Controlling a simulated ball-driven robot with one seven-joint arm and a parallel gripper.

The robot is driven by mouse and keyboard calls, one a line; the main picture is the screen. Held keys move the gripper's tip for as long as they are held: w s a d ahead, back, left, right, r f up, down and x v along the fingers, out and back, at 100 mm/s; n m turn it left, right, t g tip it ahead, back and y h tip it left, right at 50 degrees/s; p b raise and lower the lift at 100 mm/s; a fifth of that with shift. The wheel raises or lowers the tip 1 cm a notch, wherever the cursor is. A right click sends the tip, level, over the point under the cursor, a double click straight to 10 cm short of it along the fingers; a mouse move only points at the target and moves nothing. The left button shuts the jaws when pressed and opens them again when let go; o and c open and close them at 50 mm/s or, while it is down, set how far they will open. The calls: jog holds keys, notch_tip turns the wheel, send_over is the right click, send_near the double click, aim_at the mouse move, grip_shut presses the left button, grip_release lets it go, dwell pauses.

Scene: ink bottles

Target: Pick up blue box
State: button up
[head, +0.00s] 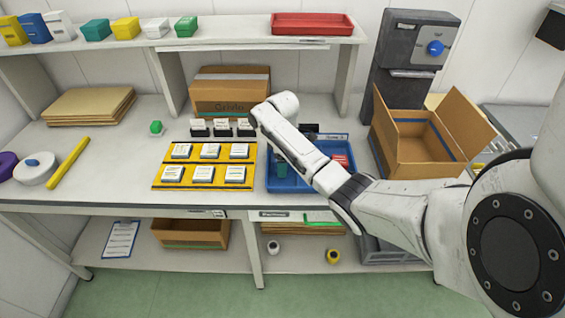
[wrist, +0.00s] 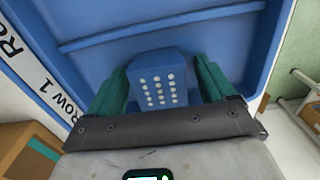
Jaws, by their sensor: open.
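A small blue box (wrist: 160,78) with rows of white dots stands in the blue tray (wrist: 190,37) in the wrist view. My gripper (wrist: 164,85) is open, with one green finger on each side of the box. I cannot tell whether either finger touches it. In the head view my gripper (head: 281,168) reaches down into the blue tray (head: 285,186) on the table, and the blue box there is hidden by my arm and gripper.
A yellow rack (head: 204,176) with several labelled blocks lies left of the tray. An open cardboard box (head: 412,150) stands to the right. Red items (head: 341,160) lie in the tray's right part. A cardboard carton (head: 229,92) stands behind, under a shelf holding a red tray (head: 312,24).

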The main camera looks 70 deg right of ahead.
jog(key=c, duration=1.1)
jog(key=shift+r, duration=0.1)
